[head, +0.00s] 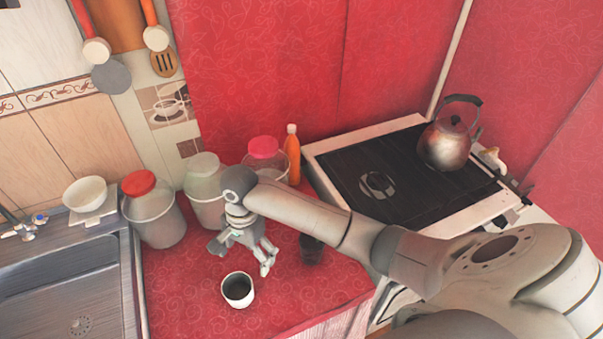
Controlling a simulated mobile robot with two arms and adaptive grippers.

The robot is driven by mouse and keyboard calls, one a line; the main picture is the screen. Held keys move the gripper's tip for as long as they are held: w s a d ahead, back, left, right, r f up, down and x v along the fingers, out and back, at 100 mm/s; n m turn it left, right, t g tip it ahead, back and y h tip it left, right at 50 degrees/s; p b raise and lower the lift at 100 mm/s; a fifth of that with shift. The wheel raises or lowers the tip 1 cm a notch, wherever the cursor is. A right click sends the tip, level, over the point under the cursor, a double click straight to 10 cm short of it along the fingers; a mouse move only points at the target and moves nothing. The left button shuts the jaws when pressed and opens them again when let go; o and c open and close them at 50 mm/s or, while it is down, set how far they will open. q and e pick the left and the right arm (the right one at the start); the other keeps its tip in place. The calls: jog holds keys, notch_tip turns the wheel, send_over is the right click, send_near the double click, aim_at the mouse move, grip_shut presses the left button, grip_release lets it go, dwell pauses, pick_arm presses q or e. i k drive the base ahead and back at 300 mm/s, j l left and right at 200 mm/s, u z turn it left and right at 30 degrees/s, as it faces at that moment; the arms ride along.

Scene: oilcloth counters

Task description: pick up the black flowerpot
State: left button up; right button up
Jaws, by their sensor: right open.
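A small dark pot (311,252), which looks like the black flowerpot, stands on the red patterned counter (190,300). My right arm crosses over it and hides its upper part. My right gripper (242,256) is open and empty, with its fingers pointing down above the counter. It is to the left of the dark pot and apart from it. A white cup or pot (248,299) with a dark inside stands just below the gripper in the picture. My left gripper is out of view.
Behind the gripper stand a red-lidded jar (155,220), a pale-lidded jar (205,190), a pink-lidded jar (264,150) and an orange bottle (292,158). A stove (400,170) with a kettle (447,145) is right. A sink (70,290) is left. The counter's front left is clear.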

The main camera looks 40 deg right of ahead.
aim_at(312, 249)
jog(key=z, duration=1.2)
